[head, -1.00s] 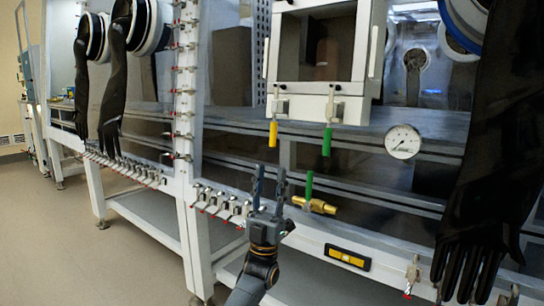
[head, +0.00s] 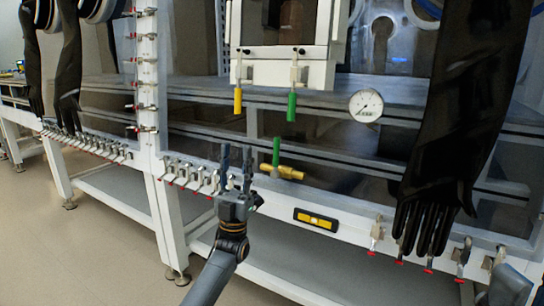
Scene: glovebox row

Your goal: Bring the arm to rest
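My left gripper (head: 236,150) rises from the bottom centre of the head view, its two dark fingers pointing up and parted. It is open, with nothing seen between the fingers. It stands in front of the white lower rail of the glovebox (head: 345,208). To the right of the fingertips is a brass valve with a green handle (head: 276,152); the gripper appears apart from it. My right gripper does not show clearly; a grey shape at the lower right edge cannot be made out.
Above are a yellow handle (head: 238,100), a green handle (head: 291,107) and a gauge (head: 366,105). A yellow level (head: 316,220) is on the rail. A large black glove (head: 450,130) hangs at right. Toggle clamps (head: 195,178) line the rail. Open floor (head: 70,260) lies at left.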

